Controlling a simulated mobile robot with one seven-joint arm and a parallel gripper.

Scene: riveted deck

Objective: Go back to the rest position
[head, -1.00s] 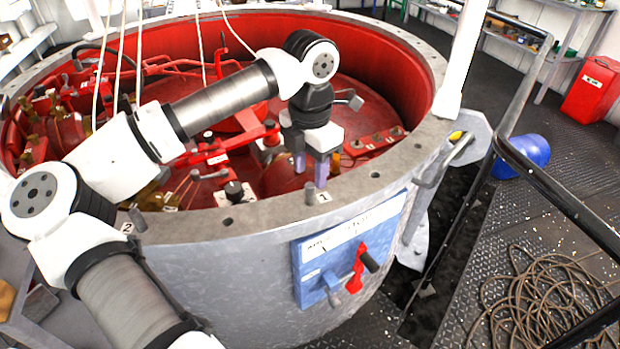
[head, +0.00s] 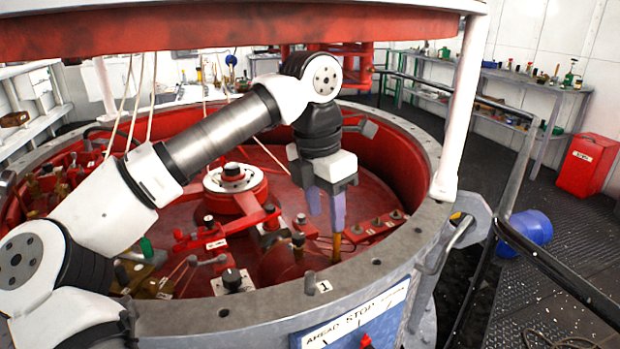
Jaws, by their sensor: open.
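My gripper (head: 327,222) hangs from my white and black arm, pointing down over the red interior of the large round grey-rimmed tub. Its two bluish fingers are apart, with nothing seen between them. A brass-coloured post (head: 337,247) shows just below one fingertip; I cannot tell whether they touch. The grey rim (head: 250,319) of the tub lies in front of and below the gripper.
A blue "AHEAD STOP" panel (head: 352,333) is on the tub's outer wall. A white post (head: 460,110) and black handrail (head: 570,285) stand to the right. A blue drum (head: 527,232) and red bin (head: 585,165) are on the deck. A red overhead ring (head: 220,30) spans the top.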

